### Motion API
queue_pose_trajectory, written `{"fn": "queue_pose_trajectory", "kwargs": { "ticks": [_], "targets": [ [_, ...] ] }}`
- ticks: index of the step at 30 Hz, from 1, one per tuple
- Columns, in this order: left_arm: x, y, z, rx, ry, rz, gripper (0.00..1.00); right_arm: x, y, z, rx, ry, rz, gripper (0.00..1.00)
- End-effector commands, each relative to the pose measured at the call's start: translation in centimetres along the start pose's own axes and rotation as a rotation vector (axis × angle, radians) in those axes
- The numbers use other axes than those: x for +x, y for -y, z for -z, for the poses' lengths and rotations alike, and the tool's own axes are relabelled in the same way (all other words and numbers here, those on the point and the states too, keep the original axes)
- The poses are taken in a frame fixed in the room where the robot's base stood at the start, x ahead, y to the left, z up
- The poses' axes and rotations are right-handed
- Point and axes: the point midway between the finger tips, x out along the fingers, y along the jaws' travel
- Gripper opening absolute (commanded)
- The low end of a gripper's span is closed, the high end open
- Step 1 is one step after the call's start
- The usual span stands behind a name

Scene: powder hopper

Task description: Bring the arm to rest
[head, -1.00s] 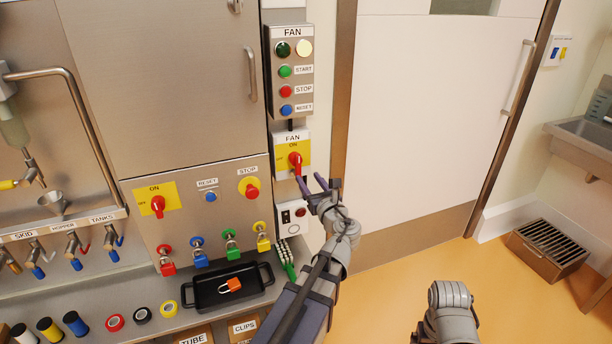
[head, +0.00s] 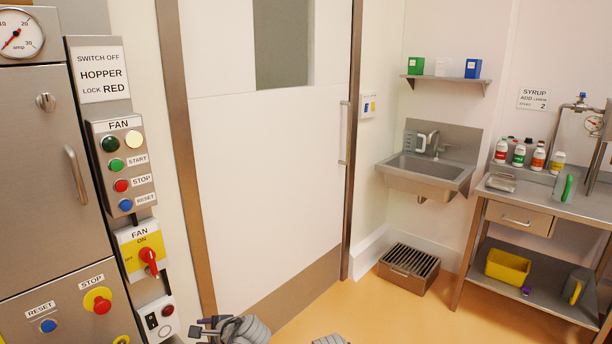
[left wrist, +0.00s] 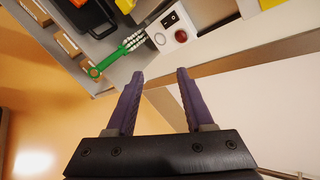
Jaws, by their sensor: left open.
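My left gripper shows only in part at the bottom edge of the head view (head: 204,328), below and right of the fan switch (head: 148,262) and its red handle, apart from it. In the left wrist view its two purple fingers (left wrist: 160,74) are spread with nothing between them. Most of my left arm is below the head view's edge. A small grey piece of my right arm shows at the bottom of the head view; its gripper is out of view.
The fan button box (head: 122,166) and a small switch box (head: 160,320) are on the left. A white door (head: 265,170), sink (head: 428,172), floor grate box (head: 408,268) and steel bench (head: 540,214) stand beyond. A green tool (left wrist: 118,55) lies past the fingers.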

Motion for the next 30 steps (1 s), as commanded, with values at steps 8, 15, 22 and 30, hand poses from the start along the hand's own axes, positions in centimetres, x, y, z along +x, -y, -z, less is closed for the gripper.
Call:
{"fn": "queue_pose_trajectory", "kwargs": {
  "ticks": [8,15,22,30],
  "targets": [
    [-8.0,-12.2,8.4,-0.546,-0.139,-0.540,0.53,0.0,0.0,0.0,0.000,0.000,0.000,0.89],
    [-15.1,-18.5,11.6,-0.743,-0.078,-0.887,0.53,0.0,0.0,0.0,0.000,0.000,0.000,0.89],
    [-18.5,-15.3,9.4,-0.762,-0.065,-0.915,0.53,-5.1,-0.5,-0.3,0.000,0.000,0.000,0.89],
    [-21.7,-11.3,6.8,-0.762,-0.067,-0.913,0.53,-10.8,-1.0,-0.6,0.001,0.000,0.000,0.89]
  ]
}}
